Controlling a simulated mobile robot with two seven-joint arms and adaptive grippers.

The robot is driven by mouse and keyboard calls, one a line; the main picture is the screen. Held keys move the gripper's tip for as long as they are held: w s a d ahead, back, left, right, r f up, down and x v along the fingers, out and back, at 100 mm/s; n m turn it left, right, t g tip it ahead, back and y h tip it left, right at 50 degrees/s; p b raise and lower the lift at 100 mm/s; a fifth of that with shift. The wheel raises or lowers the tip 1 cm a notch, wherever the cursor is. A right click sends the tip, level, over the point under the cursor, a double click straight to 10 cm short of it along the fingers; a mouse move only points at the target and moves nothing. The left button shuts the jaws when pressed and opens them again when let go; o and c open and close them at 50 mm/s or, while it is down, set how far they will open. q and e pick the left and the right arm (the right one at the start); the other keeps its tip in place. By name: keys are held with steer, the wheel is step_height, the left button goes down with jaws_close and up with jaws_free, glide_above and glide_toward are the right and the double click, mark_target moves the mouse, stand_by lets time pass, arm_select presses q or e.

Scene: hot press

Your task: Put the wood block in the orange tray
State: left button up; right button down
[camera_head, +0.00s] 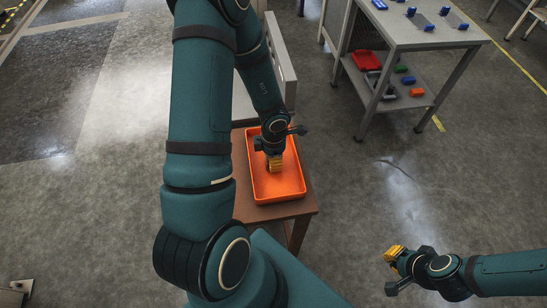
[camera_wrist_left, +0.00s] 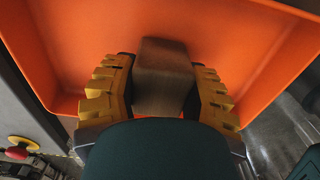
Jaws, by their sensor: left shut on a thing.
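The orange tray (camera_head: 291,184) sits on a small brown table below my left arm. My left gripper (camera_head: 275,166) points down inside the tray's outline. In the left wrist view, the wood block (camera_wrist_left: 163,75) is brown and stands between the yellow fingers of my left gripper (camera_wrist_left: 160,88), which are shut on it. Orange tray floor and walls (camera_wrist_left: 75,50) surround the block there. I cannot tell whether the block touches the tray floor. In the head view the block is hidden by the gripper. My right gripper (camera_head: 393,254) is over the floor at the lower right, away from the tray.
The brown table (camera_head: 246,207) has bare top around the tray. A grey panel (camera_head: 281,50) stands behind it. A grey workbench (camera_head: 420,35) at upper right holds blue parts, with a red bin (camera_head: 366,61) on its lower shelf. A red button (camera_wrist_left: 16,153) shows in the wrist view.

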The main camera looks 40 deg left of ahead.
arm_select(q)
steer(key=shift+f, duration=0.15)
steer(key=o, duration=1.1)
steer(key=shift+o, duration=0.2)
step_height(320, 180, up, 11)
steer(key=p, duration=0.4)
steer(key=shift+f, duration=0.1)
steer(key=shift+r, duration=0.75)
steer(key=shift+s, duration=0.1)
